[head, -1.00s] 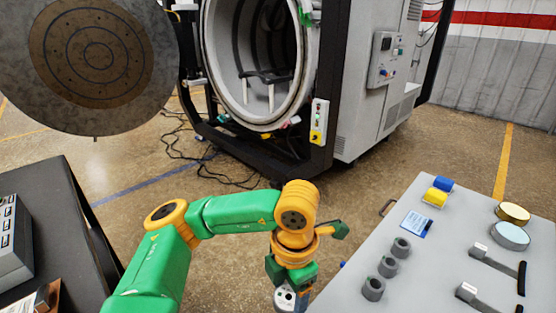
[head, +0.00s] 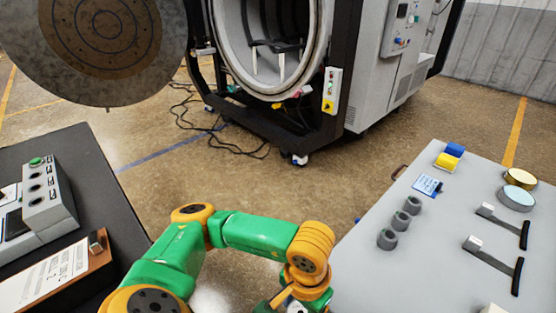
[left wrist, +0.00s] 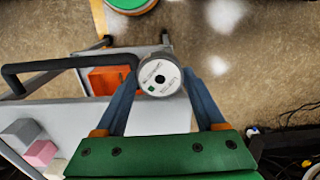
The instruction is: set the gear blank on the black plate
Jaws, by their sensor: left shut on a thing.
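My left gripper (left wrist: 160,88) is shut on the gear blank (left wrist: 158,76), a round light-grey piece with a centre hole, printed marks and a small green square. In the left wrist view it sits between the blue fingertips, over the edge of a grey surface. In the head view my left wrist is at the bottom edge, and the fingers and held piece are out of frame. A dark plate (head: 275,46) on pale posts shows inside the open furnace chamber, far from the gripper; I cannot tell for certain that it is the black plate. My right gripper is not in view.
The grey table (head: 370,285) at right carries several grey cylinders (head: 400,222), blue and yellow blocks (head: 448,157), round lids and black-handled tools. A dark table (head: 75,150) with a control box (head: 48,195) stands at left. The furnace door (head: 105,45) hangs open. Cables lie on the floor.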

